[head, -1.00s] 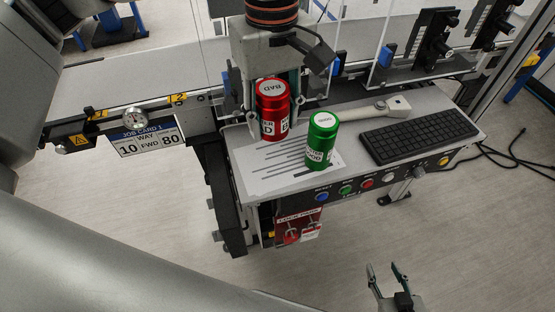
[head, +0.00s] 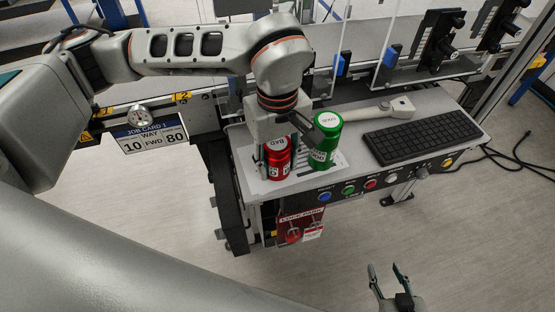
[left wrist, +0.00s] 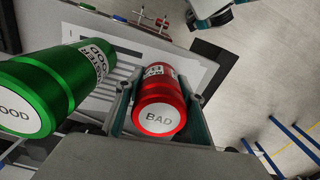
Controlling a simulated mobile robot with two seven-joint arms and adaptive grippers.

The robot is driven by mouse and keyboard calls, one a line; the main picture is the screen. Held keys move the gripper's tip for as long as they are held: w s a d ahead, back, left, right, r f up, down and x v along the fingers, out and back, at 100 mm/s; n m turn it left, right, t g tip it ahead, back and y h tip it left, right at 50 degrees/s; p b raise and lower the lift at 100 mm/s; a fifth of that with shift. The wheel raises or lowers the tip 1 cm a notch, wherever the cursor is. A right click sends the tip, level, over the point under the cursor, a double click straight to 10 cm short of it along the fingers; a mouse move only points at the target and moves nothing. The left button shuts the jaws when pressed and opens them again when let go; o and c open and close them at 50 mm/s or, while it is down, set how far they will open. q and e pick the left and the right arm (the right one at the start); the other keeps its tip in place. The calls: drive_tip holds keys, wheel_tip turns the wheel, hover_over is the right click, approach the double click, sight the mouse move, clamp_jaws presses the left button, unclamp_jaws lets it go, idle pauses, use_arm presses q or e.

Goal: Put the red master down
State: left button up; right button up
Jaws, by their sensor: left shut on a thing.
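The red master (head: 279,162), a red can with a white "BAD" top, is upright between the fingers of my left gripper (head: 278,152), over the printed sheet on the grey shelf. I cannot tell whether its base touches the sheet. In the left wrist view the fingers flank the red master (left wrist: 160,108) on both sides. The green master (head: 322,150) stands close to the right of it, its top leaning slightly right, with my left gripper touching or almost touching it. It also shows in the left wrist view (left wrist: 45,85). My right gripper (head: 388,272) is open and empty, low at the right.
A black keyboard (head: 422,137) and a light grey handled tool (head: 385,108) lie on the shelf (head: 245,178). Buttons line its front edge. A job card (head: 150,136) hangs at the left. Clear panels and the conveyor stand behind.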

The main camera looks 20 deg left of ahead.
sight(277, 144)
use_arm(q)
drive_tip(key=shift+f, duration=0.15)
drive_tip(key=o, duration=1.4)
wheel_tip(277, 144, up, 12)
drive_tip(key=shift+r, duration=0.2)
